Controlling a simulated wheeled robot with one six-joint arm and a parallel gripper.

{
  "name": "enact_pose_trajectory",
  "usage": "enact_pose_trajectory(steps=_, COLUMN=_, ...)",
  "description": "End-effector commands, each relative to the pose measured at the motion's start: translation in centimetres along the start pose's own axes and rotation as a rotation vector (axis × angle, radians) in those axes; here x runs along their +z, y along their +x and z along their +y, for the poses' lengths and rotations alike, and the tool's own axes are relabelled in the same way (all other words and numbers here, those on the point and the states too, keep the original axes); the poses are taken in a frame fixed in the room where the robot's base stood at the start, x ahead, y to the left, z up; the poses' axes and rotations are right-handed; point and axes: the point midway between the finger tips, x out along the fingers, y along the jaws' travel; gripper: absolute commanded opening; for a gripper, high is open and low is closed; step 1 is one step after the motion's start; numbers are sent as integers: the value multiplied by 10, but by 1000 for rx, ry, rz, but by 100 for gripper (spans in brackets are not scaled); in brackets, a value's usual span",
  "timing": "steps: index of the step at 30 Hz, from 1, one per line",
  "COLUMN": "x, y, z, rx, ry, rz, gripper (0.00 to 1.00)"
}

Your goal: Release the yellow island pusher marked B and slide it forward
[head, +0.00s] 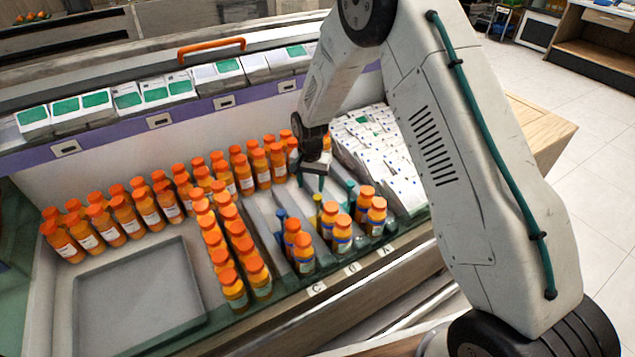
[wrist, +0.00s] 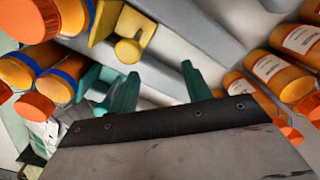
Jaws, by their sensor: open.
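The yellow pusher (head: 318,204) stands in the middle lane of the shelf, behind a short row of orange bottles (head: 330,214). In the wrist view the yellow pusher (wrist: 128,50) is at upper left, beyond and left of my fingertips, and it shows a rounded knob and a flat plate. My gripper (head: 313,183) is above the lane just behind the pusher, with its teal fingers pointing down. In the wrist view my gripper (wrist: 160,73) is open, with nothing between the fingers. The pusher's lower part is partly hidden in the head view.
A blue pusher (head: 283,215) stands to the left and a teal pusher (head: 351,189) to the right. Labels C, B and A (head: 387,250) mark the front edge. Long bottle rows (head: 227,232) stand left; white cartons (head: 385,160) lie right. A grey tray (head: 135,295) is empty.

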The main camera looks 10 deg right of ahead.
Motion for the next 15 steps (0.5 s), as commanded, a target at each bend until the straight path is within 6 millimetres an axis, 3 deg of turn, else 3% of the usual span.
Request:
enact_pose_trajectory(steps=9, x=-4, y=-53, z=-1, rx=-3, ry=1, rz=3, gripper=49)
enact_pose_trajectory(steps=15, x=-4, y=-68, z=-1, rx=-1, ry=1, rz=1, gripper=49)
